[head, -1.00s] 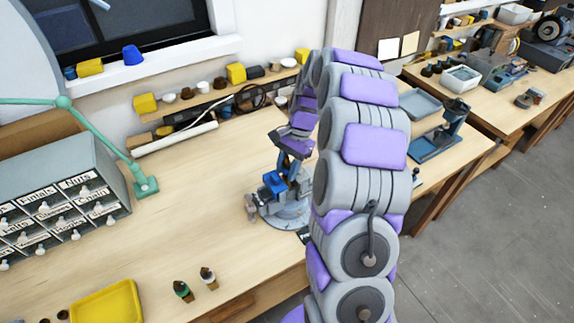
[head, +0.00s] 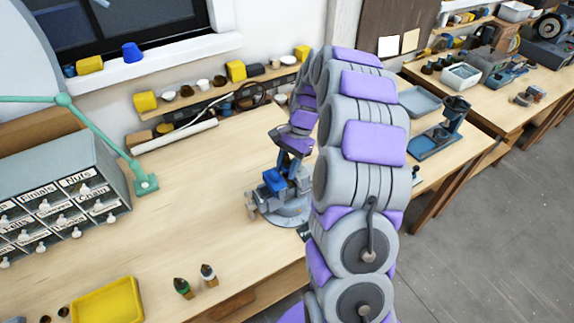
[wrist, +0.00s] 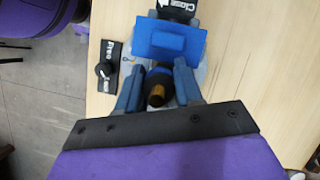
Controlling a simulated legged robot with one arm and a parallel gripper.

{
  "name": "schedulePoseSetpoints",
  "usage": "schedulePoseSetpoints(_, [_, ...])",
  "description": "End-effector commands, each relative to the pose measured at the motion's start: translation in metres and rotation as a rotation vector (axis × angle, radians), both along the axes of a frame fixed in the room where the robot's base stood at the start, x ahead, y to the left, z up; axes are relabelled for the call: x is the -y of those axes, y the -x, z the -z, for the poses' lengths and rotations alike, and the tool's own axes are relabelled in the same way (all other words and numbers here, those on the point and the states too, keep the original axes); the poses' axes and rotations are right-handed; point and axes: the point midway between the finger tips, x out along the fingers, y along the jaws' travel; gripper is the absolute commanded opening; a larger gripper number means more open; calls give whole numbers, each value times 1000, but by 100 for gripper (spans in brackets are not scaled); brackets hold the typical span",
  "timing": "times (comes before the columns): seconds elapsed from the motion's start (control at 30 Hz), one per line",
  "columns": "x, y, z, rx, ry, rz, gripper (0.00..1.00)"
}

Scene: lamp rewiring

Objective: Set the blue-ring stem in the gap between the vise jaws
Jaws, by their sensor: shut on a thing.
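My gripper (wrist: 158,88) is shut on a dark stem with a brown band (wrist: 155,92), seen nearly end-on between its blue-grey fingers in the wrist view. The vise (head: 284,214) stands on a round grey base near the bench's front edge, partly behind my arm. Its blue block (wrist: 170,42) lies just beyond my fingertips in the wrist view. In the head view my gripper (head: 287,188) is low over the vise. The jaw gap is hidden, so I cannot tell whether the stem is inside it.
A small black plate with a knob (wrist: 105,68) is beside the vise. Two small stems, one green-marked (head: 183,288) and one white-marked (head: 209,275), stand near a yellow tray (head: 107,301). A drawer cabinet (head: 60,200) is at left.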

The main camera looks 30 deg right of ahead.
Motion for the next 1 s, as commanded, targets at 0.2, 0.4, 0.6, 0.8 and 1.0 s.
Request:
schedulePoseSetpoints(0.2, [0, 0, 0, 0, 0, 0, 52])
schedulePoseSetpoints(0.4, [0, 0, 1, -1, -1, 0, 65])
schedulePoseSetpoints(0.6, [0, -1, 0, -2, 0, -1, 65])
schedulePoseSetpoints(0.8, [9, -4, -20, 3, 2, 1, 65])
schedulePoseSetpoints(1.0, [25, -11, -58, 7, 4, 2, 65])
